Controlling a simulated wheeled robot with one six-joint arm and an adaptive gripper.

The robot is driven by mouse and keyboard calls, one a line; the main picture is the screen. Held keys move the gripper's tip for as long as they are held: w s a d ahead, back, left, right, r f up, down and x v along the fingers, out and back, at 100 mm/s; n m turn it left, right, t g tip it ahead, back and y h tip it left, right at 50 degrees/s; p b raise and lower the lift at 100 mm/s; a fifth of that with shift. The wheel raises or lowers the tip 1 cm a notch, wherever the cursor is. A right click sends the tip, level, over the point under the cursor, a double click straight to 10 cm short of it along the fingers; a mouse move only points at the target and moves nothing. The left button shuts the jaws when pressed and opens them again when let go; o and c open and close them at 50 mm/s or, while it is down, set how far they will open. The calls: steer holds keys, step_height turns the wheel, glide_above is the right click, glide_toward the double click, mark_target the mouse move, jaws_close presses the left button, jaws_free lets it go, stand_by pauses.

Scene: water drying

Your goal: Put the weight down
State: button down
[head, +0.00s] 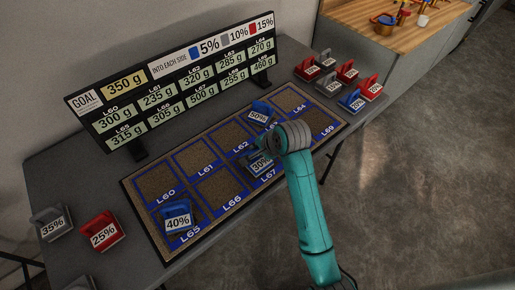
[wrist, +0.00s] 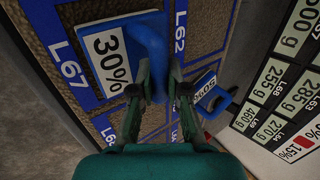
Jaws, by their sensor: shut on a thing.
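My gripper (wrist: 158,85) is shut on the handle of the blue 30% weight (wrist: 106,60), as the wrist view shows. In the head view the 30% weight (head: 261,165) is over the mat (head: 141,205) by the L67 label, partly covered by my arm. I cannot tell whether it touches the mat. A blue 40% weight (head: 178,220) sits on the L65 square. A blue 50% weight (head: 258,116) sits in the back row near L63, and a blue weight also shows in the wrist view (wrist: 217,99).
The board (head: 180,82) stands behind the mat, with goal 350 g and gram values. A grey 35% weight (head: 51,224) and a red 25% weight (head: 102,231) are at left. Several weights, including a red one (head: 370,88), crowd the right end. Squares L60 and L61 look bare.

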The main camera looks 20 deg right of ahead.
steer(key=shift+f, duration=0.15)
steer(key=c, duration=1.2)
jaws_free()
steer(key=shift+o, duration=0.2)
steer(key=v, duration=1.2)
